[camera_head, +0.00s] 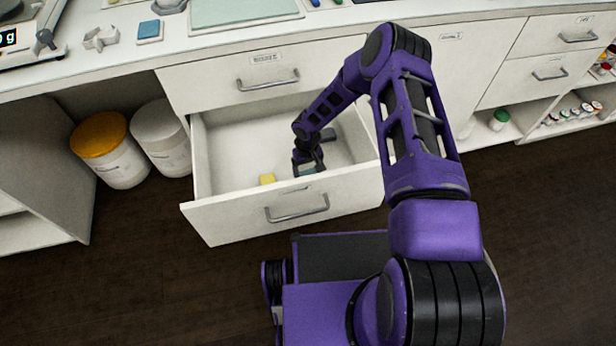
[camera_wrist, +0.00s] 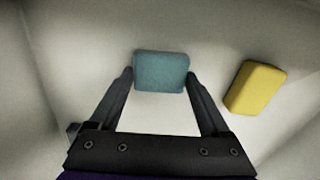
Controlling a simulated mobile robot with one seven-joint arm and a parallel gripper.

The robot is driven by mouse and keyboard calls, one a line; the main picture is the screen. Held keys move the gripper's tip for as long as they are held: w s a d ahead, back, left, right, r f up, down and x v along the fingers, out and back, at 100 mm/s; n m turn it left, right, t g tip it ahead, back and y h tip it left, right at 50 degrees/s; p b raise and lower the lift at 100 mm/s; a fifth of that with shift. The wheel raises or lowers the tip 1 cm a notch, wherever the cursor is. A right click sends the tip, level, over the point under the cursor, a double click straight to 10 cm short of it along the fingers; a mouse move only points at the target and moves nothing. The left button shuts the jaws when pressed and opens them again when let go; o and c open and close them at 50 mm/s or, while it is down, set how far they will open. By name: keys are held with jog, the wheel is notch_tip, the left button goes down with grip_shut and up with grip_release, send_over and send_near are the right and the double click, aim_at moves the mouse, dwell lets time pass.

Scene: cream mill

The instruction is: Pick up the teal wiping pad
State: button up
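The teal wiping pad (camera_wrist: 161,72) lies on the floor of the open drawer (camera_head: 232,208). In the wrist view it sits between the tips of my gripper (camera_wrist: 160,76), one finger at each side. The fingers are spread wide and any gap to the pad's sides is very thin; I cannot tell whether they touch it. In the head view my gripper (camera_head: 307,168) reaches down into the drawer near its front wall and hides much of the pad (camera_head: 306,171).
A yellow block (camera_head: 267,179) lies left of the pad in the head view; in the wrist view the yellow block (camera_wrist: 256,88) is to the right. The drawer walls surround my gripper. Orange-lidded (camera_head: 110,150) and white (camera_head: 161,138) tubs stand left of the drawer.

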aim_at(307, 174)
jog(key=c, duration=0.6)
notch_tip(307, 174, up, 10)
jog(key=shift+p, duration=0.8)
